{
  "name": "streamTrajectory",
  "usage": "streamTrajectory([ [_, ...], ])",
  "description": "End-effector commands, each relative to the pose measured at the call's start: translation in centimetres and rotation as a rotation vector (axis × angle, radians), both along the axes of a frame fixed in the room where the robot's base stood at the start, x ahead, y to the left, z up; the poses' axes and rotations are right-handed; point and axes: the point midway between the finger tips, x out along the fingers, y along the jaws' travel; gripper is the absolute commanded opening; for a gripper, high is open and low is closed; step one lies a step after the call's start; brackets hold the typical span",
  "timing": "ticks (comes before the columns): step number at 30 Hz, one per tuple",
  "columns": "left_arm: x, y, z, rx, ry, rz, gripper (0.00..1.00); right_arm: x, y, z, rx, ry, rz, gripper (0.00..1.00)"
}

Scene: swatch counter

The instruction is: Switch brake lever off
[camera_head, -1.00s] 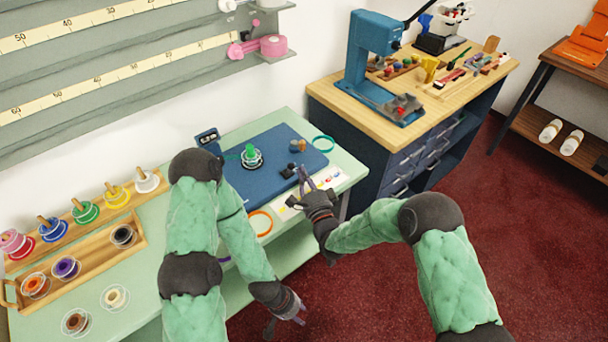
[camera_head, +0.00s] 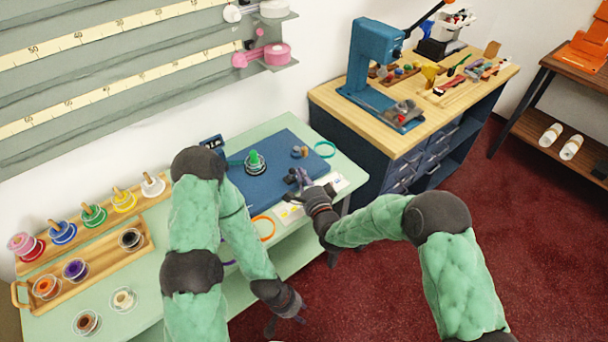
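A blue base plate (camera_head: 240,178) lies on the pale green counter and carries a green spool (camera_head: 255,160) on a clear disc. A small tan and grey part (camera_head: 299,152) sits near its right edge. My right gripper (camera_head: 298,178) is over the plate's front right corner, with its fingers at a small dark part there. The fingers cover that part, so I cannot tell which piece is the brake lever or how it is set. Whether the fingers touch or grip it is unclear. My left gripper (camera_head: 300,318) hangs low in front of the counter, away from the plate.
Coloured spools stand on a wooden rack (camera_head: 85,240) at the left. An orange ring (camera_head: 264,228) and a teal ring (camera_head: 325,149) lie by the plate. A small dark display (camera_head: 212,143) stands behind it. A blue press (camera_head: 372,62) stands on the wooden bench at right.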

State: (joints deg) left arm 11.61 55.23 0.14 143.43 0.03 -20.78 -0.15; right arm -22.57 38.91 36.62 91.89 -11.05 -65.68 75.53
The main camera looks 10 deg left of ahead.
Motion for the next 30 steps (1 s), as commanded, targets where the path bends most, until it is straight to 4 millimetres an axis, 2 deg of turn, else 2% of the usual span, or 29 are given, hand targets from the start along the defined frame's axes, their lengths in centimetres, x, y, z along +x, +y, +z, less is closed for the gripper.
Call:
streamTrajectory([
  [1,0.0,0.0,0.9,0.0,0.0,0.0,0.4,0.1,0.2,0.8,-0.02,0.013,0.001,0.0],
  [12,0.0,0.0,5.5,0.0,0.0,0.0,0.4,1.5,2.1,2.4,-0.265,0.206,0.002,0.0],
  [17,0.0,0.0,5.9,0.0,0.0,0.0,0.4,2.1,2.8,2.2,-0.354,0.275,0.002,0.0],
  [24,0.0,0.0,5.1,0.0,0.0,0.0,0.4,2.8,3.6,2.1,-0.35,0.272,0.0,0.0],
  [30,0.0,0.0,5.3,0.0,0.0,0.0,0.4,2.8,3.5,2.2,-0.349,0.272,0.0,0.0],
])
